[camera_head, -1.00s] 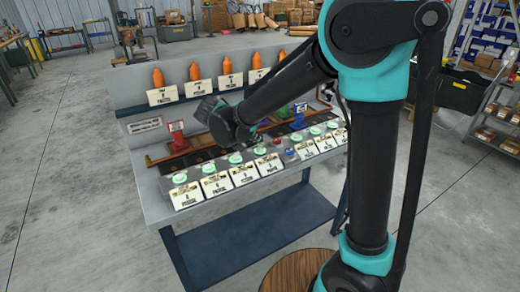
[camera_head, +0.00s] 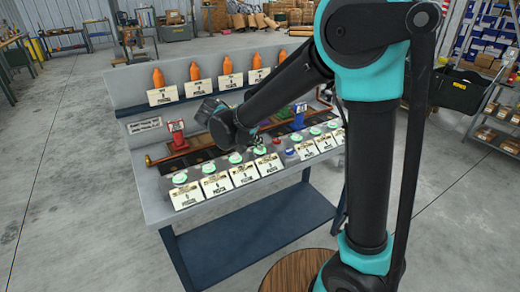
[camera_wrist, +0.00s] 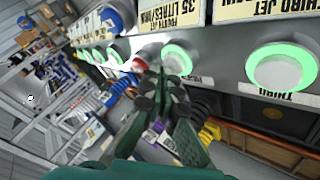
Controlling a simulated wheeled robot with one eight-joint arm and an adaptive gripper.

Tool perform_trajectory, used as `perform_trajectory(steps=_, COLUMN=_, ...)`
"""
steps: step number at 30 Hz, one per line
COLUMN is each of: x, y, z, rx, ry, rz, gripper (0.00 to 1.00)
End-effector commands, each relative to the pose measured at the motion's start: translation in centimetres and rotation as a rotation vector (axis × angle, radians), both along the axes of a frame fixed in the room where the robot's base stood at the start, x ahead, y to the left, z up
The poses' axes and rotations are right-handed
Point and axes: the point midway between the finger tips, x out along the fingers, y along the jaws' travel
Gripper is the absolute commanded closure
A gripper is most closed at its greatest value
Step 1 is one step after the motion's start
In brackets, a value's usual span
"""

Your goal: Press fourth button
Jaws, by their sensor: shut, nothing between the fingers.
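The fourth button (camera_wrist: 179,57) is a round button with a green ring on the grey console; in the wrist view its "FOURTH JET" label (camera_wrist: 179,17) appears upside down above it. In the head view this button (camera_head: 260,150) is fourth from the left in the front row. My gripper (camera_wrist: 167,76) is shut and empty. Its fingertips overlap the fourth button's lower left edge in the wrist view; I cannot tell whether they touch it. In the head view my gripper (camera_head: 254,139) is small and dark, just above and behind that button.
The third button (camera_wrist: 281,69) is to the right in the wrist view. A red button (camera_wrist: 142,63) sits close on the other side of the fourth. Red (camera_head: 176,131) and blue (camera_head: 298,112) parts stand behind the button row.

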Motion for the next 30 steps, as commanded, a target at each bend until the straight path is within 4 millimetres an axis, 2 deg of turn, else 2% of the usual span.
perform_trajectory(steps=30, x=0.0, y=0.0, z=-0.71, rx=0.0, ry=0.0, rz=0.0, gripper=1.0)
